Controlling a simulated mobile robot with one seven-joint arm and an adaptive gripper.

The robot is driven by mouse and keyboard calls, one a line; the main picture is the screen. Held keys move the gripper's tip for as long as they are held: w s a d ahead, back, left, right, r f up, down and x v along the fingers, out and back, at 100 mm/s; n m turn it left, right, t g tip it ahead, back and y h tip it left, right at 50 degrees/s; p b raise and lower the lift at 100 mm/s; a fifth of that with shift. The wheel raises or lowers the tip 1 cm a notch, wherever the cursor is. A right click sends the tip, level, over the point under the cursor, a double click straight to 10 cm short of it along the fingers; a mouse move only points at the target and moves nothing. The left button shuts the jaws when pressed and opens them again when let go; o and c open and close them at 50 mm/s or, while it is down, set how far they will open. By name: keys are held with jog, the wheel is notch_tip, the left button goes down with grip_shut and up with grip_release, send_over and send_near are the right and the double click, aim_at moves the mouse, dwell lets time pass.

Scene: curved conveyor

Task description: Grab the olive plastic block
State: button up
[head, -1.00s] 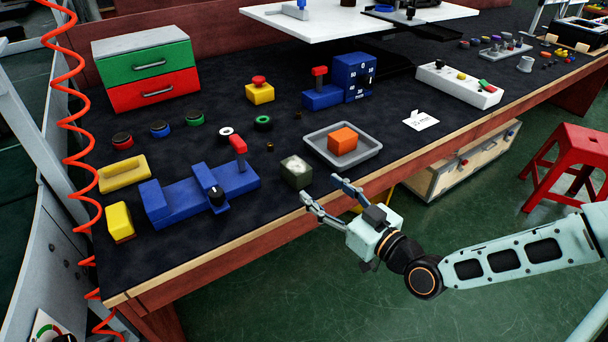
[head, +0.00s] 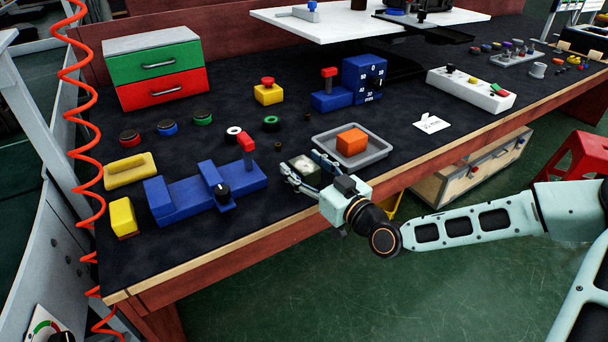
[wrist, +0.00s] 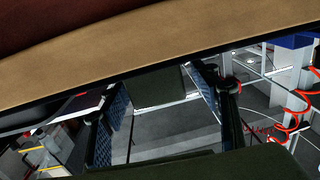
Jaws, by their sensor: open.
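The olive block (head: 303,167), with a pale patch on its top, sits on the dark table mat near the front edge. My gripper (head: 299,162) is open, its fingers reaching over the mat with one on each side of the block. A gap to the fingers seems to remain, but contact is hard to judge. In the wrist view, a dark olive face (wrist: 158,98), likely the block, shows between the two blue-padded fingers. The block's near side is partly hidden by my gripper in the head view.
A grey tray (head: 376,157) holding an orange block (head: 351,141) stands close to the right of my gripper. A blue fixture (head: 180,205) with a red-topped lever lies to the left. The wooden front edge (head: 240,240) runs below my wrist.

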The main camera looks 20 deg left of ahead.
jog(key=c, duration=1.3)
jog(key=shift+r, duration=0.15)
jog(key=shift+c, duration=0.2)
